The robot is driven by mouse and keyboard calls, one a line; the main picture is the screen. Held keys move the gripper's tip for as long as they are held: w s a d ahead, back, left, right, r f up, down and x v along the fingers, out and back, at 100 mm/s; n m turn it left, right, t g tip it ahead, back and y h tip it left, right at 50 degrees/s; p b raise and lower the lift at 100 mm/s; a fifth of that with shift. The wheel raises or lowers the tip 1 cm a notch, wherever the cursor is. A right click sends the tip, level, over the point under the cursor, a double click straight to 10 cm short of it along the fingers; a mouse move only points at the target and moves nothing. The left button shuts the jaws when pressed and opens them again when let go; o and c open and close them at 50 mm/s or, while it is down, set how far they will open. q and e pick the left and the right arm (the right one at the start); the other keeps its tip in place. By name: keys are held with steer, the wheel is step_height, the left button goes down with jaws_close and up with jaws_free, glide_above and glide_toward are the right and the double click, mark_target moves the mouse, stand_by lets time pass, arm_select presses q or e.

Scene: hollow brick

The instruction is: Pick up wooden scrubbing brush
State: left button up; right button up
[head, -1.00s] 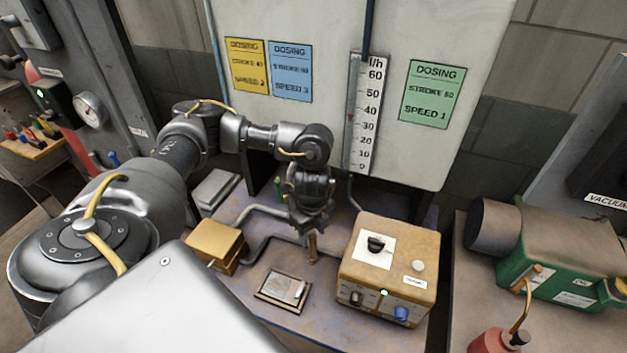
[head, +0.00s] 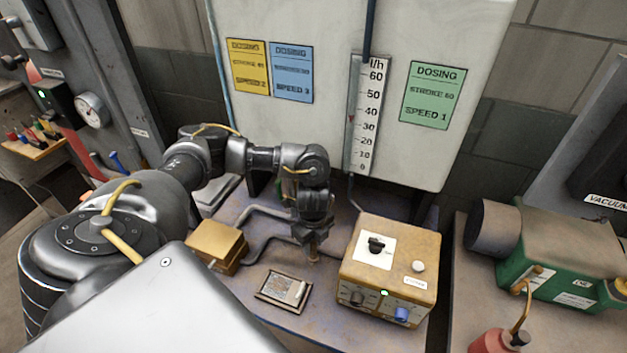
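My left gripper (head: 313,240) points down over the blue-grey bench, between the tan box and the yellow control box. A small brown, wood-coloured upright piece (head: 314,254) shows just below it. It may be part of the wooden scrubbing brush, but most of it is hidden and I cannot tell for sure. I cannot make out the fingers or whether they hold it. No other brush is clearly visible. My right gripper is not in view.
A yellow control box (head: 388,270) stands close right of the gripper. A tan box (head: 216,246) and dark pipe (head: 262,240) lie left. A small framed plate (head: 284,289) lies in front. A white panel (head: 330,120) rises behind. A green motor (head: 560,255) stands far right.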

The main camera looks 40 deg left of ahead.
arm_select(q)
jaws_close()
steer(key=shift+r, duration=0.15)
